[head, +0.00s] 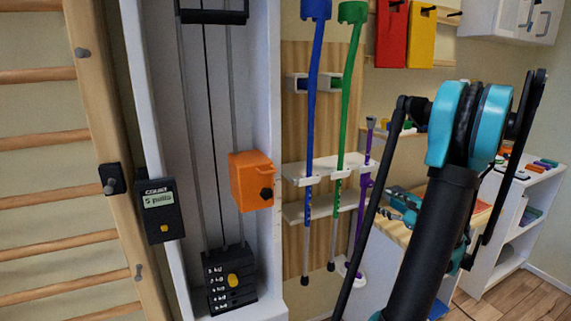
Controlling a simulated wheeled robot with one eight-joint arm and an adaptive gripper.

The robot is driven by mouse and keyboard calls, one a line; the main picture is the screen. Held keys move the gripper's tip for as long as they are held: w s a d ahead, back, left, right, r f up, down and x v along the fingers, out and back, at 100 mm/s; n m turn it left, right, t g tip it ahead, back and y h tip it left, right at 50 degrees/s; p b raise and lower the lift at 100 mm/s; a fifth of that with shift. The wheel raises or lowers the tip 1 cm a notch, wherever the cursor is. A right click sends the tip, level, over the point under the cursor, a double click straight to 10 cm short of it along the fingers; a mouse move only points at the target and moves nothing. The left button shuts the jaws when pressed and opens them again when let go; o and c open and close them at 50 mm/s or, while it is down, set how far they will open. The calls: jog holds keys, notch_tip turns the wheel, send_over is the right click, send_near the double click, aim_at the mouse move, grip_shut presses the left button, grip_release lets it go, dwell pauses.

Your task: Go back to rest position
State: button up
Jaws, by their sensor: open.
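My arm rises at the right of the head view, a dark link with teal joints at its top. My gripper (403,205) shows in part as teal and dark pieces just left of that link, in front of a wooden-topped surface. Its jaws look open, with nothing seen between them. The arm link hides the rest of it, and I cannot tell whether it touches anything.
At left are wooden wall bars (50,200) and a white weight-stack frame (275,130) with an orange box (251,181). Blue (314,120) and green (347,120) crutches stand in a rack. A white shelf unit (511,235) stands at right; some floor (515,295) is bare.

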jog(key=s+a+f+n+g, duration=0.3)
jog(key=a+n, duration=0.1)
jog(key=a, duration=0.3)
jog(key=s+a+f+n+g, duration=0.2)
jog(key=a+n, duration=0.2)
jog(key=a, duration=0.3)
jog(key=s+a+f+n+g, duration=0.3)
jog(key=a+n, duration=0.1)
jog(key=a, duration=0.3)
jog(key=s+a+f+n+g+h, duration=0.1)
jog(key=s+f+n+h, duration=0.2)
jog(key=s+n, duration=0.3)
jog(key=s+a+f+n+g+h, duration=0.1)
jog(key=s+f+n+g+h, duration=0.1)
jog(key=s+n, duration=0.5)
jog(key=shift+s+f+h, duration=0.75)
jog(key=shift+s+h, duration=0.05)
jog(key=shift+s, duration=0.35)
